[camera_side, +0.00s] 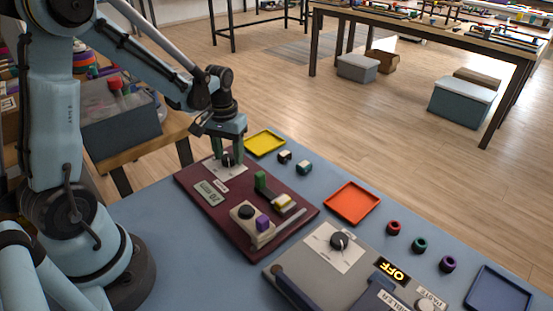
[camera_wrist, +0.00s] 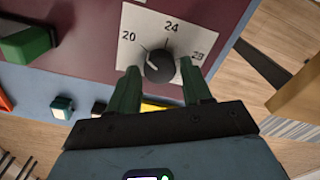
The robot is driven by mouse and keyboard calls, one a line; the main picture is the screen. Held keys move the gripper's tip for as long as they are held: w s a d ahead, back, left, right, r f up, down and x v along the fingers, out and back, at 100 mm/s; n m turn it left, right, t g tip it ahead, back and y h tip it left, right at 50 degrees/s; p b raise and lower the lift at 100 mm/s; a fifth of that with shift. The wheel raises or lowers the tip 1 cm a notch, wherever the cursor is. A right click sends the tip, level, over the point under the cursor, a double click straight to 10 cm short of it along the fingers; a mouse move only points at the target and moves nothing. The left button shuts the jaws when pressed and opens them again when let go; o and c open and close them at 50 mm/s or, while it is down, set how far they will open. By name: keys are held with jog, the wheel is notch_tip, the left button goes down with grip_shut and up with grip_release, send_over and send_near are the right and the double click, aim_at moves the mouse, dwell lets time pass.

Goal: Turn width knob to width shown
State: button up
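The width knob (camera_wrist: 159,67) is a round black dial on a white plate (camera_wrist: 135,18) marked 20, 24 and 28. In the side view the knob (camera_side: 228,160) stands at the far end of the maroon panel (camera_side: 262,243). My gripper (camera_wrist: 160,72) is open, with one green finger on each side of the knob. In the wrist view a gap shows between each finger and the knob. In the side view my gripper (camera_side: 228,157) points down over the knob. A small display (camera_side: 208,193) sits on the panel, its digits appearing to read 20.
The panel also carries a green block (camera_side: 260,182), a black round knob (camera_side: 246,212) and a purple block (camera_side: 263,223). A yellow tray (camera_side: 265,143) and an orange tray (camera_side: 352,203) lie nearby. A grey machine (camera_side: 290,268) with an OFF display stands in front.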

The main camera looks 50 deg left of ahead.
jog(key=shift+o, duration=0.9)
jog(key=shift+r, duration=0.15)
notch_tip(320, 180, up, 12)
notch_tip(320, 180, up, 7)
send_over(229, 156)
dwell(0.7)
jog(key=shift+s, duration=0.1)
jog(key=s+d+f+m+t, duration=0.5)
jog(key=d+f+t, duration=0.2)
jog(key=d, duration=0.4)
jog(key=shift+s+d+f, duration=0.3)
jog(key=shift+s+d, duration=0.05)
jog(key=shift+s, duration=0.05)
